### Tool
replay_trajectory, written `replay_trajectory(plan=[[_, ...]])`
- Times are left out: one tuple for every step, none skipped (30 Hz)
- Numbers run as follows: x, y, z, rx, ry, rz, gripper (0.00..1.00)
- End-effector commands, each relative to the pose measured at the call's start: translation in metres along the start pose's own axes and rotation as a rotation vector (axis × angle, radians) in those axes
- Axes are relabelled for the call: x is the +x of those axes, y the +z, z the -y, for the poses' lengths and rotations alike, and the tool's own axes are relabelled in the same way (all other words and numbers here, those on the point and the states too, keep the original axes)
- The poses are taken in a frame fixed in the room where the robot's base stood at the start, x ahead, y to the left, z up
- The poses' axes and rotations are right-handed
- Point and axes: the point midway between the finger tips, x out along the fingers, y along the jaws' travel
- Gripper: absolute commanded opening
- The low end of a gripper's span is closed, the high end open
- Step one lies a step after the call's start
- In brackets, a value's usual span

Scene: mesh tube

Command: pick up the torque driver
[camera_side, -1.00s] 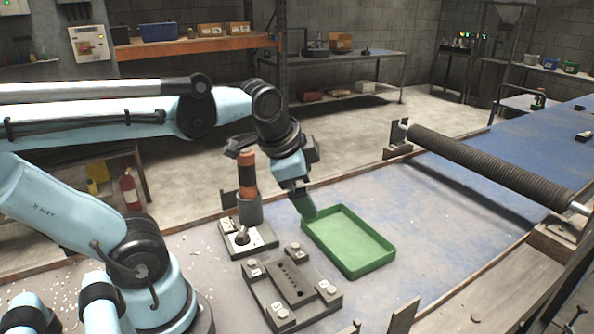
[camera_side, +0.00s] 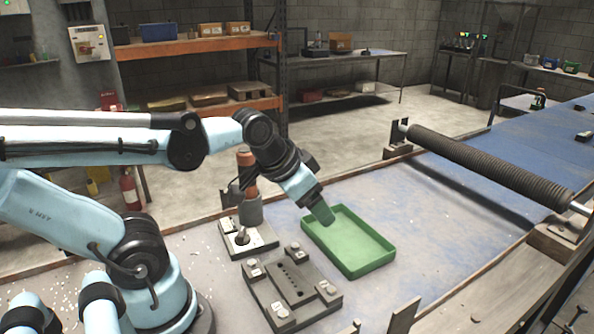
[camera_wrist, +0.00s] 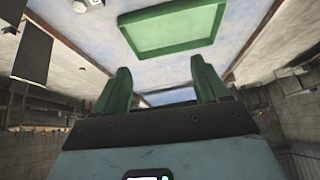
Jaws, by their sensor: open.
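The torque driver, seemingly the orange and black upright handle (camera_side: 250,188), stands in a grey cup-like holder (camera_side: 249,212) in the side view. My wrist passes close to it in the picture and covers part of it. My gripper (camera_side: 324,216) is to the right of the driver, tilted down and right, over the left part of the green tray in the picture. In the wrist view, my gripper (camera_wrist: 161,80) shows two green fingers spread apart with nothing between them. The driver does not show clearly in the wrist view.
The empty green tray (camera_side: 377,270) lies on the bench and also shows in the wrist view (camera_wrist: 128,33). A dark fixture plate (camera_side: 262,292) with bolted blocks sits in front. A ribbed roller (camera_side: 490,168) crosses the right side. Bench space between tray and roller is clear.

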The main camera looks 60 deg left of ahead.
Motion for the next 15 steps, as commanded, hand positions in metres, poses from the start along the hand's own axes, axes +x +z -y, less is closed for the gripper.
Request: replay_trajectory(plan=[[-0.005, -0.006, 0.017, 0.013, -0.024, 0.040, 0.73], [-0.009, -0.009, 0.027, 0.029, -0.036, 0.071, 0.73], [-0.015, -0.013, 0.043, 0.052, -0.050, 0.116, 0.73], [-0.021, -0.015, 0.056, 0.069, -0.057, 0.154, 0.73], [-0.027, -0.017, 0.069, 0.087, -0.061, 0.193, 0.73], [-0.035, -0.018, 0.086, 0.111, -0.060, 0.247, 0.73], [-0.041, -0.019, 0.098, 0.128, -0.055, 0.284, 0.73], [-0.048, -0.019, 0.110, 0.143, -0.048, 0.320, 0.73], [-0.056, -0.018, 0.124, 0.163, -0.034, 0.363, 0.73], [-0.062, -0.017, 0.134, 0.176, -0.021, 0.392, 0.73], [-0.068, -0.016, 0.144, 0.189, -0.007, 0.419, 0.73], [-0.076, -0.014, 0.155, 0.202, 0.013, 0.451, 0.73], [-0.081, -0.013, 0.163, 0.212, 0.028, 0.471, 0.73], [-0.086, -0.011, 0.169, 0.220, 0.044, 0.490, 0.73], [-0.092, -0.009, 0.177, 0.230, 0.063, 0.510, 0.73]])
